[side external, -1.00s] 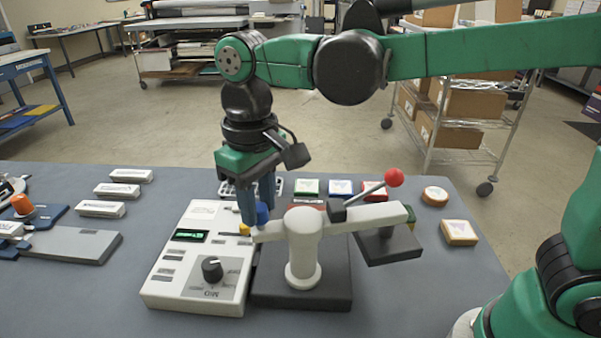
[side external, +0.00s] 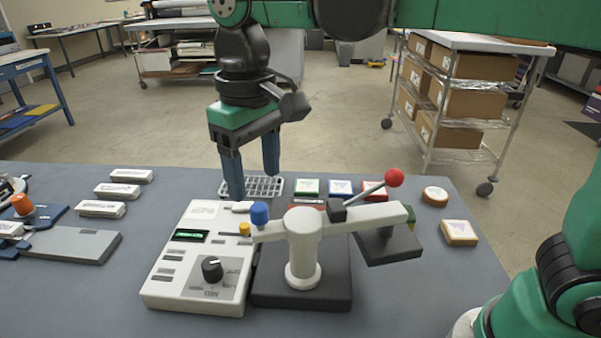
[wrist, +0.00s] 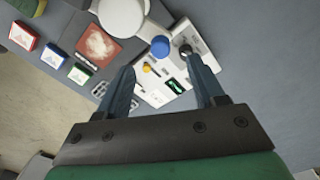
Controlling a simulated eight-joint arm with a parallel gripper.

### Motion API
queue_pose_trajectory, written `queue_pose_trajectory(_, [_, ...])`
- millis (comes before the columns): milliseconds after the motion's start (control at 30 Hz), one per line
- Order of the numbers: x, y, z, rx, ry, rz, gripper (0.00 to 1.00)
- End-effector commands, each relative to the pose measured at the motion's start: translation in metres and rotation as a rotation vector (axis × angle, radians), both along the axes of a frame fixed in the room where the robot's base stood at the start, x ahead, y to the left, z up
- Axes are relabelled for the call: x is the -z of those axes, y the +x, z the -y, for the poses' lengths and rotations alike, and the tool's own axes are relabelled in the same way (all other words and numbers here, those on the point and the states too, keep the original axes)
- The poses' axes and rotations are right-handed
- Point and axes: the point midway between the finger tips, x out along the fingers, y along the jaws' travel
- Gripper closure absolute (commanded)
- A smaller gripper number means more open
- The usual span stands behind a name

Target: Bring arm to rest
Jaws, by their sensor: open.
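My green and black arm ends in my gripper (side external: 251,182), which has two blue-grey fingers. The fingers are apart with nothing between them. In the side view they hang above the back of the table, by the wire rack (side external: 262,187) and behind the white control box (side external: 195,262). In the wrist view my gripper (wrist: 164,88) is also open and empty. The blue knob (side external: 260,213) on the white pivoting arm (side external: 330,222) stands clear of the fingers. It also shows in the wrist view (wrist: 160,46).
A red-balled lever (side external: 393,178) rises from the press at right. Green, blue and red square blocks (side external: 341,187) lie behind it. White bars (side external: 101,208) and a grey device (side external: 75,244) lie at left. A cart with boxes (side external: 455,100) stands behind the table.

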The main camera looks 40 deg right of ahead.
Motion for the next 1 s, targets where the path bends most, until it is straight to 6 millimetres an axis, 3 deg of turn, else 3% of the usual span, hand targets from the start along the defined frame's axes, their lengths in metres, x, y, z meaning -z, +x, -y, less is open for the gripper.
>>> queue_pose_trajectory(200, [-0.011,0.000,0.000,0.000,0.000,0.000,0.38])
queue_pose_trajectory(533, [-0.008,0.000,0.000,0.000,0.000,0.000,0.38])
queue_pose_trajectory(1000, [0.046,-0.001,0.000,-0.001,0.000,-0.002,0.38])
